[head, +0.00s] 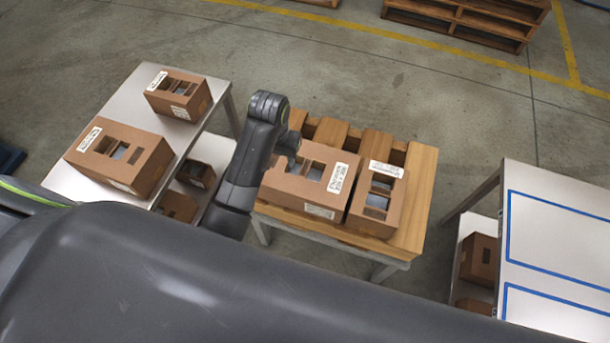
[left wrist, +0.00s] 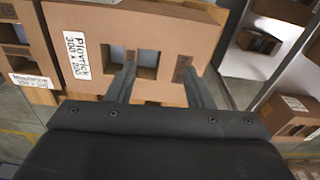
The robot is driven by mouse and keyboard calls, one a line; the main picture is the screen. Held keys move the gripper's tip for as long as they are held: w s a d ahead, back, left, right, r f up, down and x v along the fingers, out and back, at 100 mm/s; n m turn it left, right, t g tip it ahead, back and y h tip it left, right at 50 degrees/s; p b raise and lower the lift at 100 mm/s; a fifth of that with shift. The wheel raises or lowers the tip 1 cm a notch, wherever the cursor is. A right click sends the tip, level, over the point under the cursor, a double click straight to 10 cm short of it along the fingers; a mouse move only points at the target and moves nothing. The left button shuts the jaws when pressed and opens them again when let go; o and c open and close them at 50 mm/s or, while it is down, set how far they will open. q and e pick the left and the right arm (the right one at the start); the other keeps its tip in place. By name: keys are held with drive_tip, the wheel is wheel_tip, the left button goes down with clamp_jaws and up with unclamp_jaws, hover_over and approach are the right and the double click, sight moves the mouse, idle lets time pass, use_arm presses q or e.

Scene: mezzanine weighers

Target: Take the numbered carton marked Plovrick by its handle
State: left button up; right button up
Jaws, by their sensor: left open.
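The Plovrick carton (left wrist: 92,26) is a brown box with a white label reading "Plovrick" and cut-out openings in its top, with cardboard between them. In the head view the carton (head: 278,181) sits on the pallet-topped stand, label at its right side. My left gripper (left wrist: 158,70) is open, its two fingers apart over the carton's top by the openings. I cannot tell whether the fingers touch it. In the head view the left gripper (head: 291,150) is at the carton's far left corner, partly hidden by its wrist. My right gripper is not in view.
Another labelled carton (head: 380,215) stands close on the right of the Plovrick one. A metal table (head: 135,95) on the left holds two cartons (head: 120,155) (head: 178,95), with more on its lower shelf. A blue-outlined table (head: 560,235) stands at right.

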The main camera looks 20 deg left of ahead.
use_arm(q)
wheel_tip(320, 180, up, 4)
drive_tip(key=g, duration=0.1)
hover_over(305, 167)
drive_tip(key=shift+m, duration=0.4)
wheel_tip(305, 167, down, 18)
drive_tip(key=shift+r, duration=0.25)
drive_tip(key=shift+s, duration=0.1)
clamp_jaws()
